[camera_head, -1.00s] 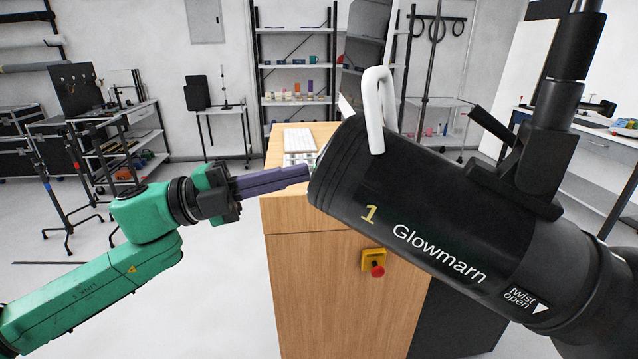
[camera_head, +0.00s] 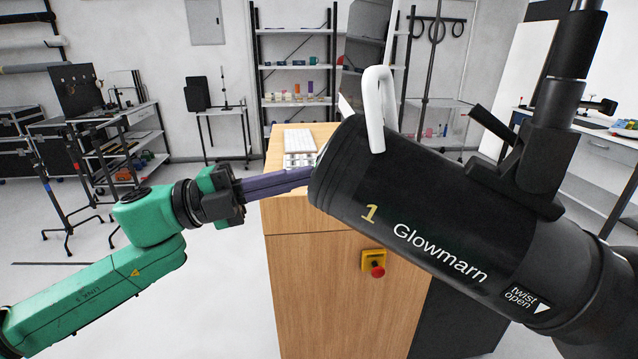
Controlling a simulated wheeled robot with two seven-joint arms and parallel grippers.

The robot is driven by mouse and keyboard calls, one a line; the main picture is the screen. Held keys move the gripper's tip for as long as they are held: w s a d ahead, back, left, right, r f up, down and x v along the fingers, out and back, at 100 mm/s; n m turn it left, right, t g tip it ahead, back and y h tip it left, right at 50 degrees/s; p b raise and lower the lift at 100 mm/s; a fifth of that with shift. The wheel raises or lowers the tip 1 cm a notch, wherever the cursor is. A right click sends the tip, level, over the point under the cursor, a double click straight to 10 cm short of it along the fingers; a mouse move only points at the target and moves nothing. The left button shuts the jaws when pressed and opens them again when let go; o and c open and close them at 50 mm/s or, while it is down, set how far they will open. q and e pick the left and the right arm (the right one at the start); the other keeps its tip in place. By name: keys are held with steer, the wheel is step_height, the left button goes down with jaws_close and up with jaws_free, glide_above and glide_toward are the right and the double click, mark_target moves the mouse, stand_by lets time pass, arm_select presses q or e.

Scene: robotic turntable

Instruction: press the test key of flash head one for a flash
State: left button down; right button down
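Flash head one (camera_head: 400,215) is a large black cylinder marked "1" and "Glowmarn" with a white handle on top. It fills the right half of the head view, tilted, its left end higher. My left gripper (camera_head: 308,181), on a green arm, has long purple fingers pointing right. The fingers lie together with no gap seen between them, and nothing shows held. Their tips reach the left end of the flash head; I cannot tell whether they touch. The end face is turned away, and I cannot make out the test key. My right gripper is out of view.
A black stand (camera_head: 557,110) carries the flash head. The floor at left is partly clear.

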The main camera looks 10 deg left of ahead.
arm_select(q)
steer(key=shift+s+d+f, duration=0.1)
steer(key=shift+d+f, duration=0.05)
steer(key=shift+d, duration=0.2)
stand_by(0.3)
steer(key=shift+a, duration=0.1)
steer(key=shift+w+a+r, duration=0.2)
steer(key=shift+a+r, duration=0.1)
steer(key=shift+a, duration=0.3)
steer(key=a, duration=0.1)
steer(key=w+a+r+p, duration=0.1)
steer(key=a, duration=0.2)
steer(key=shift+w+a+r+p, duration=0.25)
steer(key=shift+r+p, duration=0.05)
stand_by(0.6)
